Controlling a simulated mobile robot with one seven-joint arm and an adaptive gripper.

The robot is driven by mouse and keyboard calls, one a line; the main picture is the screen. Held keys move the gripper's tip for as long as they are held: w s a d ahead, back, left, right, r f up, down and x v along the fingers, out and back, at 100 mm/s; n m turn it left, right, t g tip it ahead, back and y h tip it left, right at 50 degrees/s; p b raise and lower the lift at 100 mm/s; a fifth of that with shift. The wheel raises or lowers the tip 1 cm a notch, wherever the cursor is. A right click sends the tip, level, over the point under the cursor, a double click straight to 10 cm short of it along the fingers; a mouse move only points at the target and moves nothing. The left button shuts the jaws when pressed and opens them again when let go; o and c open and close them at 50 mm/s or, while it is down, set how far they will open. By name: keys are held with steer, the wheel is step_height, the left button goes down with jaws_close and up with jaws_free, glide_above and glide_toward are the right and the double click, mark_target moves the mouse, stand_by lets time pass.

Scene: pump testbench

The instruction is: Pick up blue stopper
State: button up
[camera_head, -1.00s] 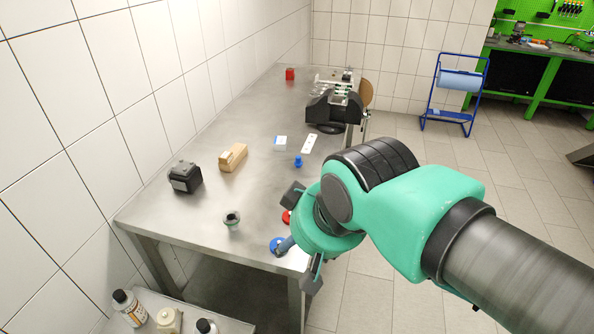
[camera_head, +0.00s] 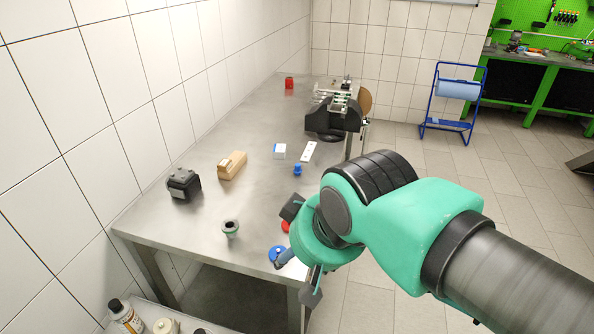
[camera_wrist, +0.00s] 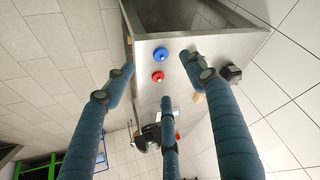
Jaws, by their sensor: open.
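A round blue stopper (camera_head: 277,253) with a raised middle lies near the front corner of the metal table (camera_head: 185,228), partly hidden by my gripper in the head view. It also shows in the wrist view (camera_wrist: 161,55), beside a similar red stopper (camera_wrist: 158,76). The red one is mostly hidden in the head view (camera_head: 285,226). A smaller blue piece (camera_head: 298,170) stands farther back. My three-fingered gripper (camera_head: 297,256) is open and empty at the table's front right edge. In the wrist view both stoppers lie between the spread fingers (camera_wrist: 160,78); contact cannot be told.
A dark cup-like part (camera_head: 231,229), a black block (camera_head: 184,185), a tan box (camera_head: 232,165) and a blue-white box (camera_head: 280,151) stand on the table. A black machine (camera_head: 334,112) and red block (camera_head: 289,83) are farther back. A tiled wall (camera_head: 90,110) borders the left.

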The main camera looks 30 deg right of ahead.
steer(key=c, duration=0.3)
